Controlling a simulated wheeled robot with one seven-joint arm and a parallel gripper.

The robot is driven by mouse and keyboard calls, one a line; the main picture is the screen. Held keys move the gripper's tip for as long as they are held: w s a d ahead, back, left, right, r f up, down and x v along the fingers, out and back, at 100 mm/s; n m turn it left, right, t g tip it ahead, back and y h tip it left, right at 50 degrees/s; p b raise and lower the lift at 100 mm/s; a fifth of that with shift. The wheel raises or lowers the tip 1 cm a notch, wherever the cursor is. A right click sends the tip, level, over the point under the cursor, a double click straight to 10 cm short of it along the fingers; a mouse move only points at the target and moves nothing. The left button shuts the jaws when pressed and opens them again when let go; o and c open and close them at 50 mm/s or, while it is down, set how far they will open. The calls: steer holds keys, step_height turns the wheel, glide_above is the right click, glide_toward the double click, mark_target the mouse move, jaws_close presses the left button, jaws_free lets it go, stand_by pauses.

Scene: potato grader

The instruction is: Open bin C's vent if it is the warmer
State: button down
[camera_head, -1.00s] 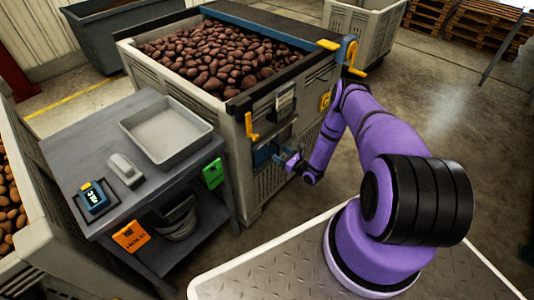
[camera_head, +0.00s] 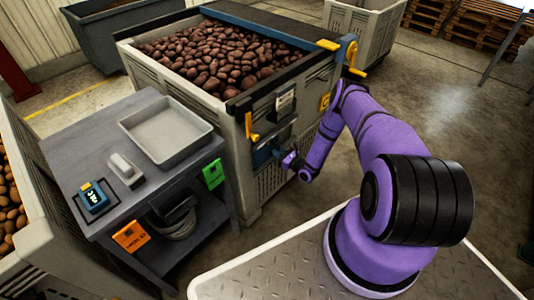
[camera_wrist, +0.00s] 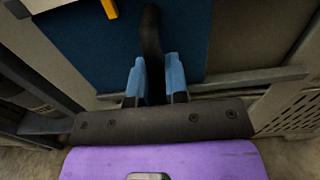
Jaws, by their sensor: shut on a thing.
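A grey slatted bin (camera_head: 243,185) full of dark red potatoes stands at the centre. Its front face carries a blue panel (camera_head: 263,154), which also shows large in the wrist view (camera_wrist: 90,50). A dark upright handle (camera_wrist: 151,35) stands in front of that panel. My gripper (camera_head: 290,160) is at the panel's right side. In the wrist view its two blue fingers (camera_wrist: 155,80) are shut on the handle, one on each side. The handle's lower part is hidden between the fingers.
A yellow lever (camera_head: 251,127) sits above the blue panel. A grey table (camera_head: 85,150) at left holds a tray (camera_head: 165,150), a handheld reader (camera_head: 93,197) with an unclear display, and a pale device (camera_head: 125,170). Another potato bin (camera_head: 35,240) is far left. Floor at right is open.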

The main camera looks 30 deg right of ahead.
steer(key=shift+w+d, duration=0.45)
steer(key=shift+d, duration=0.8)
steer(key=shift+w+d, duration=0.5)
steer(key=shift+d, duration=0.8)
steer(key=shift+w+d, duration=0.45)
steer(key=shift+d, duration=0.8)
steer(key=shift+w+d, duration=0.35)
steer(key=shift+d, duration=0.6)
steer(key=shift+w+d, duration=0.3)
steer(key=shift+d, duration=0.6)
steer(key=shift+w+d, duration=0.35)
steer(key=shift+d, duration=0.6)
steer(key=shift+c, duration=2.4)
jaws_free()
steer(key=v, duration=2.3)
steer(key=shift+r, duration=0.1)
